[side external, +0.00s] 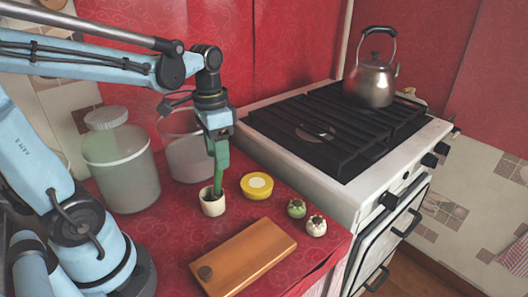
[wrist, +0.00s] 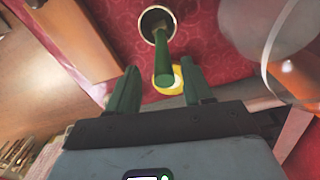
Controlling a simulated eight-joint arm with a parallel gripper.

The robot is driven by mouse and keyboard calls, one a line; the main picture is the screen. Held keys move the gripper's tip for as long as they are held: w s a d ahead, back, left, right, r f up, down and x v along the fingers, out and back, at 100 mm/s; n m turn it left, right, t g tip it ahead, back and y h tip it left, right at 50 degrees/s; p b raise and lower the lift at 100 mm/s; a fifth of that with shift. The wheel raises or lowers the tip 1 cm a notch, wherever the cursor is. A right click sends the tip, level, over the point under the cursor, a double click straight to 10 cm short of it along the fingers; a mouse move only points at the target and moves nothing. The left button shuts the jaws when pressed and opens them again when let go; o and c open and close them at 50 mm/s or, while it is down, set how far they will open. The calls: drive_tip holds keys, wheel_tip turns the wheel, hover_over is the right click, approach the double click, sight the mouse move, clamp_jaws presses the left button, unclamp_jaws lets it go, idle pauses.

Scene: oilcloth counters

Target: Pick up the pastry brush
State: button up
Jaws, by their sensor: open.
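The pastry brush appears to be the green-handled tool (wrist: 163,42) standing in a small cream cup (side external: 212,207). Its head is hidden, so I cannot confirm what it is. In the side external view its green handle (side external: 217,187) rises from the cup, leaning slightly. The cup's pale rim also shows in the wrist view (wrist: 143,27). My gripper (side external: 219,162) points down above the cup, its green fingers blending with the handle there. In the wrist view my gripper (wrist: 160,70) is open, with the handle's end between the two fingertips and a gap on each side.
Two small round pots (side external: 297,208) (side external: 316,225) and a wooden board (side external: 243,257) lie nearer. Glass jars (side external: 122,165) (side external: 188,155) stand left and behind. A stove (side external: 345,130) with a kettle (side external: 371,82) is right.

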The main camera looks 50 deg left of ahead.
sight(221, 181)
drive_tip(key=shift+w+f, duration=0.15)
drive_tip(key=shift+f, duration=2.45)
clamp_jaws()
